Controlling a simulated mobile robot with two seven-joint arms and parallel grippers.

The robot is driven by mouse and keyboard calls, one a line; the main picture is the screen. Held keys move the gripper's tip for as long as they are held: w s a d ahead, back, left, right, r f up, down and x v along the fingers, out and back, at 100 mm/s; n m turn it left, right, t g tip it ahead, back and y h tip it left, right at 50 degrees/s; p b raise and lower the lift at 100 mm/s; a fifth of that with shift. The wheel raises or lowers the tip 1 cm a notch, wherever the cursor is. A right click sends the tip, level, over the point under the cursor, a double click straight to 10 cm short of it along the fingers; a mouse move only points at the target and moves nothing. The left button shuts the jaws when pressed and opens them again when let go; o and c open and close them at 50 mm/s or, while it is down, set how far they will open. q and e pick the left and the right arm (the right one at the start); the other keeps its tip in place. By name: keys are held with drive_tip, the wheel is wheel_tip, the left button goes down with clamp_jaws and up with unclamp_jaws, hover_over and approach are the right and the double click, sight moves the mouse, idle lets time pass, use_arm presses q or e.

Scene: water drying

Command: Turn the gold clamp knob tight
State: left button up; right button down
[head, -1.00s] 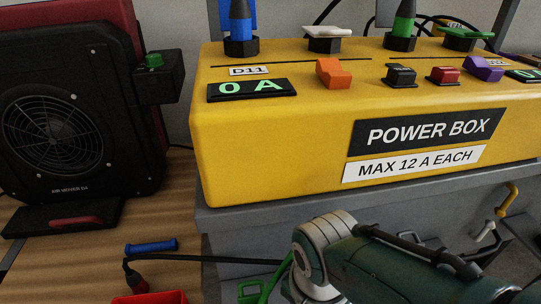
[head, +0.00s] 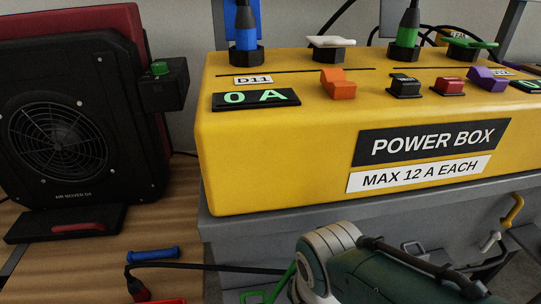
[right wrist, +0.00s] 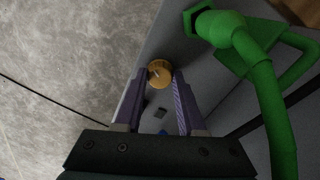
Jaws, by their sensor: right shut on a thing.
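The gold clamp knob (right wrist: 159,73) shows in the right wrist view, round with a pale mark across its face, on a grey surface. My right gripper (right wrist: 161,77) has its two purple fingers on either side of the knob and is shut on it. In the head view my right arm shows at the bottom, but its gripper and the knob are out of sight. My left gripper is in no view.
A green pipe (right wrist: 262,85) runs close to the right of the knob. In the head view a yellow power box (head: 270,160) stands on a grey case (head: 265,232), with a black air mover (head: 75,135) at left. A blue bar (head: 152,254) and a black cable (head: 205,266) lie on the wood.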

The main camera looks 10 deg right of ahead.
drive_tip(key=c, duration=0.5)
unclamp_jaws()
drive_tip(key=shift+r, duration=0.1)
wheel_tip(320, 180, up, 10)
drive_tip(key=p, duration=0.8)
drive_tip(key=shift+p, duration=0.35)
